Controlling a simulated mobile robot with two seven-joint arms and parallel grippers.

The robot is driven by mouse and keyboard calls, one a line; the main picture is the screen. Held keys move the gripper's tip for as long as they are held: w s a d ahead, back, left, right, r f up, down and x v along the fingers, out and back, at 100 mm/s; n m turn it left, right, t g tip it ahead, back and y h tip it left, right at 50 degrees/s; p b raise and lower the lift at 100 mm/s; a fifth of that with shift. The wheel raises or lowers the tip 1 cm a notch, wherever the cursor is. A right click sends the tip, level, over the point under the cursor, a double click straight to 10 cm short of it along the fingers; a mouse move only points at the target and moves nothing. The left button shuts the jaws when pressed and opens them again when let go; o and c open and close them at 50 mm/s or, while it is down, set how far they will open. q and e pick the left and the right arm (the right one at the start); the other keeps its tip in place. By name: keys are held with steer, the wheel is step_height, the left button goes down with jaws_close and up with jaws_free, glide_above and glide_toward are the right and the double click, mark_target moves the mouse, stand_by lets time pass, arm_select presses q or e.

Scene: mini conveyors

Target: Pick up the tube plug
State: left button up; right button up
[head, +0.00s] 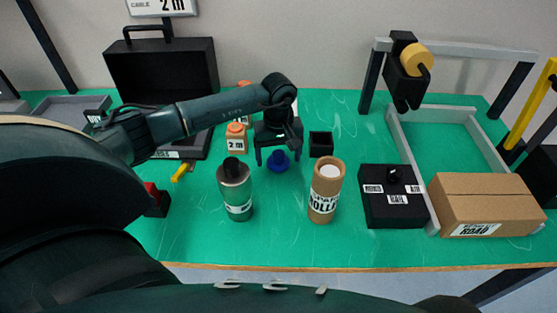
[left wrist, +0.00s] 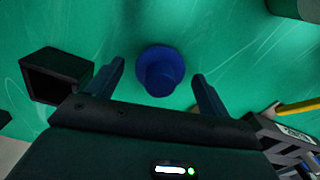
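A blue plug (head: 278,161) with a round flange and a narrower knob stands on the green table in the middle of the head view. It also shows in the left wrist view (left wrist: 161,72). My left gripper (head: 279,160) points down over the plug. In the left wrist view its two fingers (left wrist: 158,85) are spread, one on each side of the plug, with clear gaps and no contact visible. A brown cardboard tube (head: 326,190) with a pale top stands upright to the right of the plug. My right gripper is not in view.
A dark green bottle (head: 235,189) stands front left of the plug. A small black open box (head: 321,144) is close on the right. A black box with a knob (head: 393,196) and a brown carton (head: 487,204) lie farther right. The table's front edge (head: 350,266) is near.

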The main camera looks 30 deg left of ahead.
mark_target(278, 153)
arm_select(q)
steer(key=c, duration=1)
step_height(278, 153, up, 10)
steer(key=shift+r+b, duration=0.1)
steer(key=shift+b, duration=0.45)
